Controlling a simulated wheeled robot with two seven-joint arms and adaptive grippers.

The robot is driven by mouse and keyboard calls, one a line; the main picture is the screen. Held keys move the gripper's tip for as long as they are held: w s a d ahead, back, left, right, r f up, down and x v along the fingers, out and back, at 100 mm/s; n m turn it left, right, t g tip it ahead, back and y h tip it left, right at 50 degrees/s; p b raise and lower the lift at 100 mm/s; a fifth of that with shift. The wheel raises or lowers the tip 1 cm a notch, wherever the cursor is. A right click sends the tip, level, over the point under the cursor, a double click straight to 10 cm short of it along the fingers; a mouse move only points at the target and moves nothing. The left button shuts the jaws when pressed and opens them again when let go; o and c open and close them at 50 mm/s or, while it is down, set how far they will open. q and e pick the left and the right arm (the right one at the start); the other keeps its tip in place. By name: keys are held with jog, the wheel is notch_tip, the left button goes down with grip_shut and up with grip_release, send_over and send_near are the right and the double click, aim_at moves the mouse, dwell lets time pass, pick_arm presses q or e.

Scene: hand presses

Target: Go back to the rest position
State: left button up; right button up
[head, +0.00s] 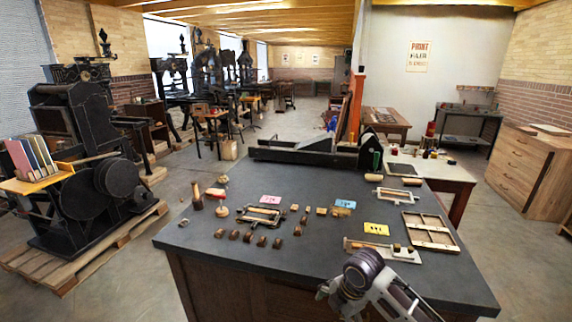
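My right arm comes in at the bottom right, in front of the near table edge. Its gripper (332,291) seems to be the small grey part at the arm's left end; its fingers are too small and partly hidden to read. I see nothing held there. My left arm and gripper are out of view. The dark-topped table (330,205) carries hand-press tools. A wooden frame with metal parts (262,215) lies left of centre, and a light wooden tray (430,231) lies at the right. A composing stick-like piece (382,249) lies close behind my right arm.
Several small brown blocks (248,236), a wooden-handled tool (197,196) and pink, blue and yellow cards (376,228) lie on the table. A long dark press bed (305,152) spans its back. A black press (95,165) stands left. The near left tabletop is clear.

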jog(key=s+f+m+t, duration=0.2)
jog(key=s+f+m, duration=0.1)
jog(key=s+m, duration=0.85)
jog(key=s+d+f+m+h, duration=0.1)
jog(key=s+d+m+h, duration=0.1)
jog(key=s+d+m, duration=0.55)
notch_tip(320, 180, down, 34)
jog(key=s+m+g, duration=0.1)
jog(key=s+m, duration=0.1)
jog(key=s+d+f, duration=0.2)
jog(key=s+f, duration=0.7)
jog(key=s, duration=0.2)
jog(key=s+d+f+g, duration=0.1)
jog(key=s+d+f, duration=0.2)
jog(key=s+f, duration=0.7)
jog(key=shift+s+g, duration=0.3)
jog(key=shift+s, duration=0.05)
